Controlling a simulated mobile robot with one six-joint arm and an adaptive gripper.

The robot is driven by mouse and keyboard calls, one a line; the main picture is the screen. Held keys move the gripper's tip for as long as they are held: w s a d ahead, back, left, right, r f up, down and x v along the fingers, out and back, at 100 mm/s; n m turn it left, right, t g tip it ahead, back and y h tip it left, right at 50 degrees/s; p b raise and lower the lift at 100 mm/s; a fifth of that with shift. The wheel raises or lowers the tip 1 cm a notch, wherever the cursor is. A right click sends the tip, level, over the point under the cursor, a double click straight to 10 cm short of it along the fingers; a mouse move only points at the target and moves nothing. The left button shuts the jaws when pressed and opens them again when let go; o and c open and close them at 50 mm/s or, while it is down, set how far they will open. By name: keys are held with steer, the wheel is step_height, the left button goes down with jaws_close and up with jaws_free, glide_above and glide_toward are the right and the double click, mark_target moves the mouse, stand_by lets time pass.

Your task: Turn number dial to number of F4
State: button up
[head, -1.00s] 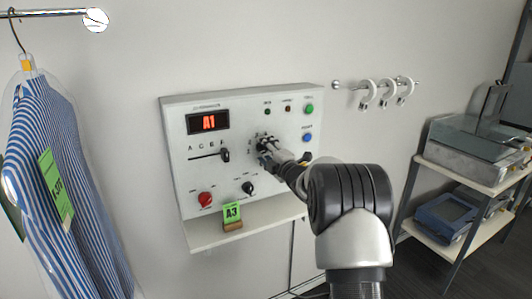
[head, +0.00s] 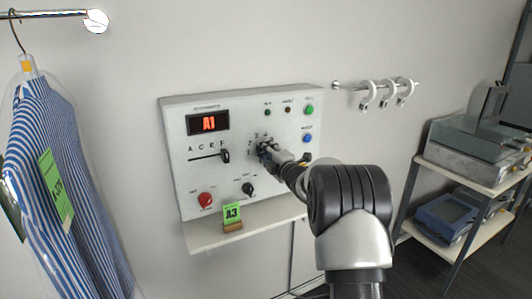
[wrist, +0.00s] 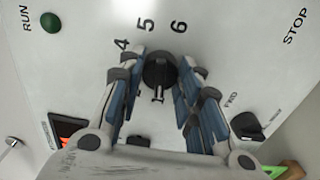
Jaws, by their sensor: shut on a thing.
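The number dial (wrist: 159,69) is a round black knob on the white control panel (head: 180,125). In the wrist view it sits between the fingertips of my gripper (wrist: 160,80), which is shut on it. In the head view my gripper (head: 267,151) covers most of the dial. The red display (head: 208,123) reads A1. The letter slider (head: 225,156) stands at the right end of its slot, by the last letter.
A red knob (head: 205,200) and a black knob (head: 248,189) are low on the panel. A green A3 tag (head: 232,213) stands on the ledge. A bagged striped shirt (head: 65,180) hangs left. Hooks (head: 387,94) and a shelf rack (head: 465,170) are right.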

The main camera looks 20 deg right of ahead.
steer(key=shift+m, duration=0.4)
steer(key=m+p, duration=1)
steer(key=m, duration=1.2)
steer(key=shift+m, duration=0.4)
stand_by(0.3)
steer(key=o, duration=1.1)
steer(key=shift+s, duration=0.1)
